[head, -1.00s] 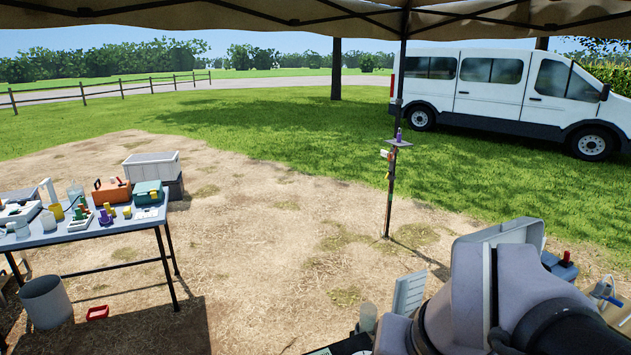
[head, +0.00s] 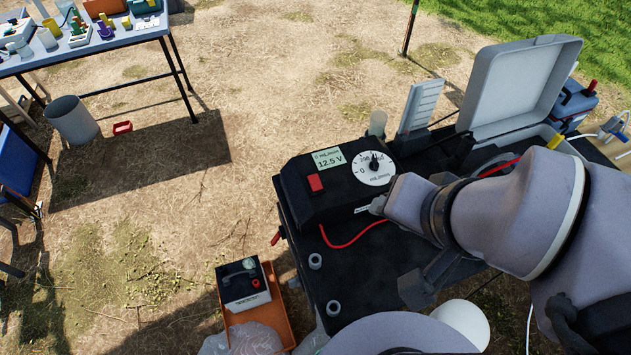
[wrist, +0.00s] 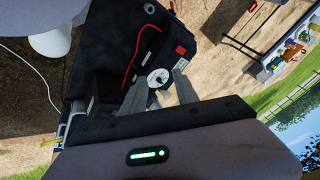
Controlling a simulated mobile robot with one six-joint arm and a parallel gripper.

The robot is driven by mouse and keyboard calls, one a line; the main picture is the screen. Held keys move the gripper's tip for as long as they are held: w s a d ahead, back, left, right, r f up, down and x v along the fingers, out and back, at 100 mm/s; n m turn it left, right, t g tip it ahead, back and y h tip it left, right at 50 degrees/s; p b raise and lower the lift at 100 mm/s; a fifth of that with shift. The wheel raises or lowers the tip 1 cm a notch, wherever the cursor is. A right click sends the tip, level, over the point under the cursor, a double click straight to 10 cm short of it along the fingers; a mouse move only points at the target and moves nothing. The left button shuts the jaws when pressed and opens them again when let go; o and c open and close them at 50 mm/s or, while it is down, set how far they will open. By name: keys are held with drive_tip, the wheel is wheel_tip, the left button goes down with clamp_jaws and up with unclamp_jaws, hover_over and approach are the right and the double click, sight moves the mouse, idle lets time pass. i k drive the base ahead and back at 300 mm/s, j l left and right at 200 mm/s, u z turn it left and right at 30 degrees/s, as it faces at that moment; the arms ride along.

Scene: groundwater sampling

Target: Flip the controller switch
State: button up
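The controller is a black box (head: 335,196) with a lit display reading 12.5 V, a round white dial (head: 374,167) and a red switch (head: 316,183) at its left. In the wrist view the dial (wrist: 158,78) shows between my fingers, and the red switch (wrist: 181,49) lies beyond it. My gripper (wrist: 160,92) is open and empty, its two grey fingers apart and pointing toward the controller. In the head view my arm comes in from the right and reaches the controller's right side. I cannot tell whether the fingers touch anything.
A red cable (head: 350,241) curves over the black bench surface in front of the controller. An open grey case (head: 520,85) stands at the back right. An orange tray (head: 268,325) with a small box sits lower left. Bare ground lies left, with a table (head: 90,50) beyond.

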sight(314, 180)
drive_tip(key=l+u, duration=0.2)
drive_tip(key=u, duration=0.55)
drive_tip(key=i, duration=0.05)
